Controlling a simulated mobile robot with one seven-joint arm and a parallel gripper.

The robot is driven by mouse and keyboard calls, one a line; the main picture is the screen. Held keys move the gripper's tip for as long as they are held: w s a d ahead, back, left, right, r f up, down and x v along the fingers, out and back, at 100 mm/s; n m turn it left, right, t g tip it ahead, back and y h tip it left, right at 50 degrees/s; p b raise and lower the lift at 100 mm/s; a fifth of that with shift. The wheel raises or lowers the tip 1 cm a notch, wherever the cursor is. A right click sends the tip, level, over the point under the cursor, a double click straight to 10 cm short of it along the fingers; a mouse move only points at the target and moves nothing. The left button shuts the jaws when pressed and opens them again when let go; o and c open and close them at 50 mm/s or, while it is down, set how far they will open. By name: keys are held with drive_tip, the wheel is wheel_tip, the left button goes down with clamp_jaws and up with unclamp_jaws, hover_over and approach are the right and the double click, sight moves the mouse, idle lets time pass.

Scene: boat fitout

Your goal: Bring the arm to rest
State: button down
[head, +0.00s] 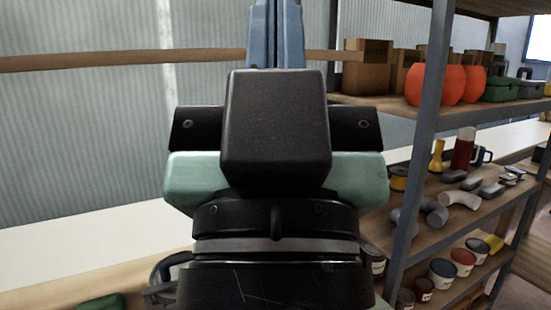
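My gripper (277,30) is seen from behind in the middle of the head view, pointing up and away from the camera. Its two blue fingers stand side by side against each other at the top edge of the picture. It looks shut, and I see nothing held between them. The very tips are cut off by the frame's top edge. My black and mint-green wrist fills the centre and hides what is behind it.
A wooden rail (120,59) crosses the corrugated wall (80,130). A pale ledge (90,235) runs below.

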wheel_tip(320, 180, up, 18)
drive_tip(key=p, duration=1.6)
